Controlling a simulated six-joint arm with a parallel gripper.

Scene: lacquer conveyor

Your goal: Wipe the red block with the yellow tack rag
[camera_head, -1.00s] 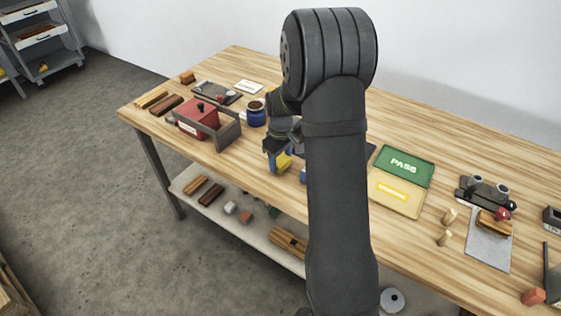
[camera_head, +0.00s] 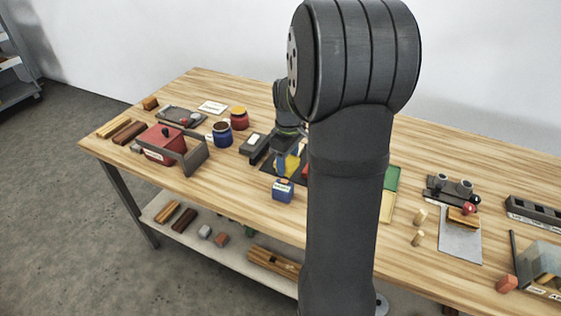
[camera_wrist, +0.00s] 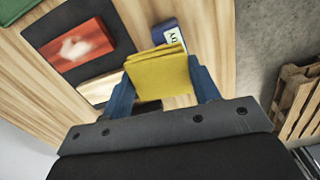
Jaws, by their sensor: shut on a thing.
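My gripper (camera_wrist: 160,88) is shut on the folded yellow tack rag (camera_wrist: 157,68), which sits between its blue fingers. In the head view the rag (camera_head: 293,164) shows at my gripper (camera_head: 287,160), above or at a dark mat (camera_head: 269,173). The red block (camera_wrist: 92,40) lies on the dark mat (camera_wrist: 48,30) in the wrist view, up and left of the rag and apart from it in the picture. A pale, hazy smudge marks its top. In the head view only a sliver of the red block (camera_head: 305,173) shows beside my arm.
A small blue labelled box (camera_head: 283,190) stands near the front edge, close to my gripper; a pale piece (camera_wrist: 100,88) lies beside the red block. A blue jar (camera_head: 222,135), a red jar (camera_head: 239,119) and a red box (camera_head: 160,146) stand left. A green panel (camera_head: 391,178) is right.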

